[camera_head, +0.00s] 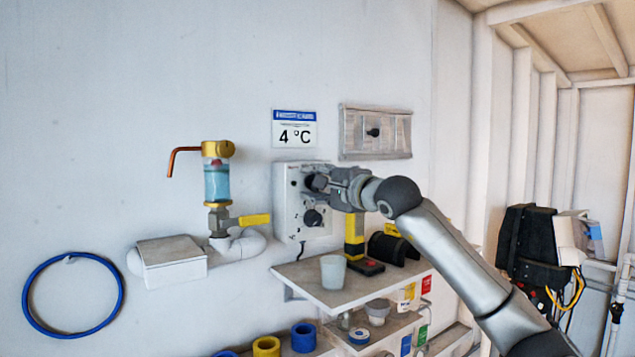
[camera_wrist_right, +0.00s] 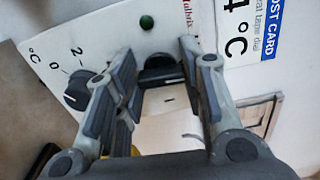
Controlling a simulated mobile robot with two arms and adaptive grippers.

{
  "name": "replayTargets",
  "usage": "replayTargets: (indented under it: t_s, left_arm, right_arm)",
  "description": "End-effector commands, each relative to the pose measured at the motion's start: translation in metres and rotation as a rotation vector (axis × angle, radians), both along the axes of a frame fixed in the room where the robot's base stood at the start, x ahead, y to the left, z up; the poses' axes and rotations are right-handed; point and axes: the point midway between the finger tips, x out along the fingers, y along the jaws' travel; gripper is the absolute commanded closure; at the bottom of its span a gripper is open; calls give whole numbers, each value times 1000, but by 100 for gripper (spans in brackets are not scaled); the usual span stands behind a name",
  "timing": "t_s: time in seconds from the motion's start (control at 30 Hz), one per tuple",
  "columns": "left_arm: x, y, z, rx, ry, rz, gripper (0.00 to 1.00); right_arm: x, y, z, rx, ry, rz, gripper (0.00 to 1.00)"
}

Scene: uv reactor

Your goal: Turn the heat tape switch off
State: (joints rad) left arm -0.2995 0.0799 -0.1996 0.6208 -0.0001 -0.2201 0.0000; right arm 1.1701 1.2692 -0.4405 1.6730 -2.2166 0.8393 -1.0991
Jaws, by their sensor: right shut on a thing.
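A white control box (camera_head: 287,215) is mounted on the wall. It has a black upper switch knob (camera_head: 317,182) and a black lower dial (camera_head: 312,218). My right gripper (camera_head: 330,184) is at the upper knob, coming in from the right. In the right wrist view, the fingers (camera_wrist_right: 158,62) are on either side of the black switch knob (camera_wrist_right: 160,72), shut on it. The knob's exact setting is hard to read. My left gripper is not in view.
A "4 °C" card (camera_head: 294,129) and a grey wall panel (camera_head: 376,132) are above the box. A shelf (camera_head: 300,277) below holds a white cup (camera_head: 333,271) and a yellow-black tool (camera_head: 354,240).

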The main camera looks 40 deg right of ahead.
Motion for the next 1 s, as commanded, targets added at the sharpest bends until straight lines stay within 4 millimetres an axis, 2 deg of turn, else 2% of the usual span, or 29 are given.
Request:
replayTargets:
  t_s: [0.23,0.7,0.73,0.9,1.0]
  left_arm:
    - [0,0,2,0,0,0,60]
    - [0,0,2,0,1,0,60]
    - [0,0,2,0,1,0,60]
    - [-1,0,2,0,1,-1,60]
    - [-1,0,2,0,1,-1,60]
  right_arm:
    - [0,1,-2,-62,10,1,87]
    - [1,1,-3,-75,13,1,87]
    - [1,1,-3,-75,13,1,60]
    - [1,1,-2,-74,12,1,41]
    - [0,0,-2,-73,11,1,41]
